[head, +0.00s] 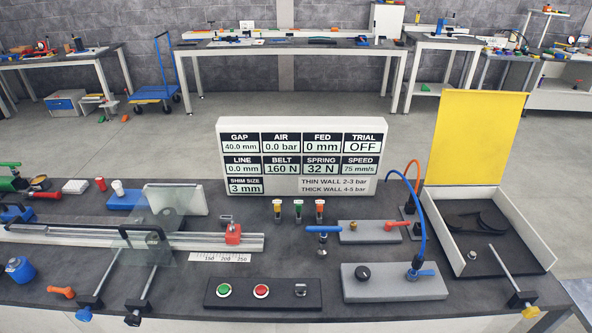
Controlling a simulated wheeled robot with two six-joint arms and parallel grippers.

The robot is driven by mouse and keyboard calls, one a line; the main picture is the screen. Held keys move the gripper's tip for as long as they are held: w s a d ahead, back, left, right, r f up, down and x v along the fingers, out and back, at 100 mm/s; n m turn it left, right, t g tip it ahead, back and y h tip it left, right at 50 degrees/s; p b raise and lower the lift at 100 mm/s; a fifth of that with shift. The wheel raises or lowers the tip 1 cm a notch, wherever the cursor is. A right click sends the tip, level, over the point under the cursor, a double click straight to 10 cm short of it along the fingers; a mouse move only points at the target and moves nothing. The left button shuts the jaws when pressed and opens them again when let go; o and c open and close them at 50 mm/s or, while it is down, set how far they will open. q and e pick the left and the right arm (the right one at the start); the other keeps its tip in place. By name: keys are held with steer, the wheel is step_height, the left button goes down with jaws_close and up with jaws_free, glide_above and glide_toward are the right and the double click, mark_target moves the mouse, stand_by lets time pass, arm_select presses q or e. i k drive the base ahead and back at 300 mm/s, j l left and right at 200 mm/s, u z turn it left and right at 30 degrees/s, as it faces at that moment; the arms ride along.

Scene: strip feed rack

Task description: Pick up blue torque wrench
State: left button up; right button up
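A blue T-shaped tool (323,229) with a short metal shank pointing down is at the middle of the bench, left of a grey valve block (370,233). It looks most like the blue torque wrench, but it is too small to be sure. A thin rod with a black block and a blue end (84,314) lies at the front left edge; I cannot tell what it is. Neither of my grippers shows in the head view.
A panel with green and red buttons (262,307) lies in front. A second grey block (393,283) with a blue lever is to the right. A white tray (537,250) stands far right, a display board (290,185) behind. A rail (190,239) runs left.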

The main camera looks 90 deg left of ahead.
mark_target(321, 250)
steer(key=i+l, duration=0.1)
steer(key=l, duration=0.2)
steer(key=i+l, duration=0.1)
steer(key=l, duration=0.2)
steer(key=l+u, duration=0.1)
steer(key=u, duration=2.8)
steer(key=i+u, duration=0.1)
steer(key=u, duration=0.4)
steer(key=i+j+u, duration=0.1)
steer(key=u, duration=0.35)
steer(key=i, duration=0.3)
steer(key=k, duration=0.5)
steer(key=z, duration=0.4)
steer(key=l+z, duration=0.1)
steer(key=z, duration=0.3)
steer(key=i+z, duration=0.1)
steer(key=z, duration=0.7)
steer(key=i+z, duration=0.1)
steer(key=z, duration=0.3)
